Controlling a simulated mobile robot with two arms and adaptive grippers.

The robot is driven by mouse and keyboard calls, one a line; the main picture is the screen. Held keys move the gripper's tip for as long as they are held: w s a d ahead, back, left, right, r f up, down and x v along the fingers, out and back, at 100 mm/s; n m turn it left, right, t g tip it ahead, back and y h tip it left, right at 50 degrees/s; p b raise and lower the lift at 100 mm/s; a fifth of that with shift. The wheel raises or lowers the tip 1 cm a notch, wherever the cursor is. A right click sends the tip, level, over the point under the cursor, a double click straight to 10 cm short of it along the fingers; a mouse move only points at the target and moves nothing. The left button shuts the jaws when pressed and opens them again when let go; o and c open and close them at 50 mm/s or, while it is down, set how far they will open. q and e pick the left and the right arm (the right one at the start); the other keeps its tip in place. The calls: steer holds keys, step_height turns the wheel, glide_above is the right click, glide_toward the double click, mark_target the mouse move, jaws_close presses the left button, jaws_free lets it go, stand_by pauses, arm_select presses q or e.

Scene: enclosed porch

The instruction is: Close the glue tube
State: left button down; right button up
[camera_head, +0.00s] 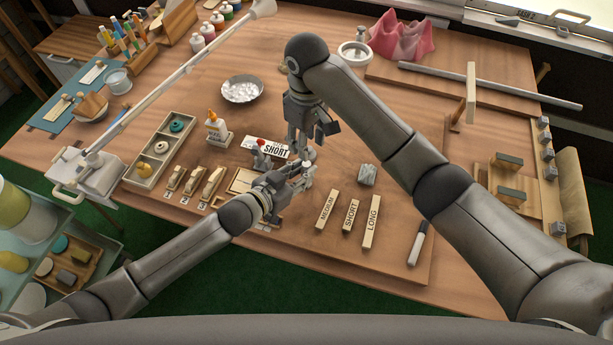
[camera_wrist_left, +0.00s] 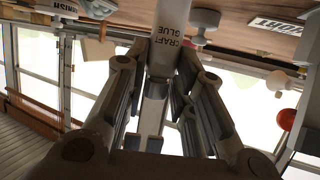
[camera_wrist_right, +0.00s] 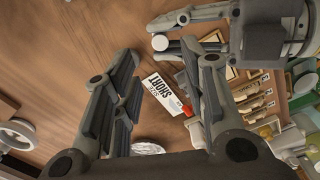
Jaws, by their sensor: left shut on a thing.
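The white glue tube, lettered "CRAFT GLUE", shows large in the left wrist view (camera_wrist_left: 172,40). My left gripper (camera_head: 302,178) is shut on it above the table; in the head view its fingers hide most of the tube. In the right wrist view a pale round end (camera_wrist_right: 160,42) shows at the left gripper's fingers. My right gripper (camera_head: 311,130) hangs just behind and above the left one, fingers pointing down. In its own wrist view its fingers (camera_wrist_right: 165,90) are apart with nothing between them. I cannot make out the tube's cap for certain.
A glue bottle (camera_head: 215,125) and a compartment tray (camera_head: 160,150) are to the left. Wooden labelled blocks (camera_head: 350,216) and a marker (camera_head: 418,243) lie to the right.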

steer(key=o, duration=0.3)
steer(key=shift+o, duration=0.2)
step_height(320, 180, up, 12)
stand_by(0.5)
arm_select(q)
steer(key=c, duration=1.1)
jaws_free()
steer(key=shift+c, duration=0.2)
steer(key=v, duration=1.2)
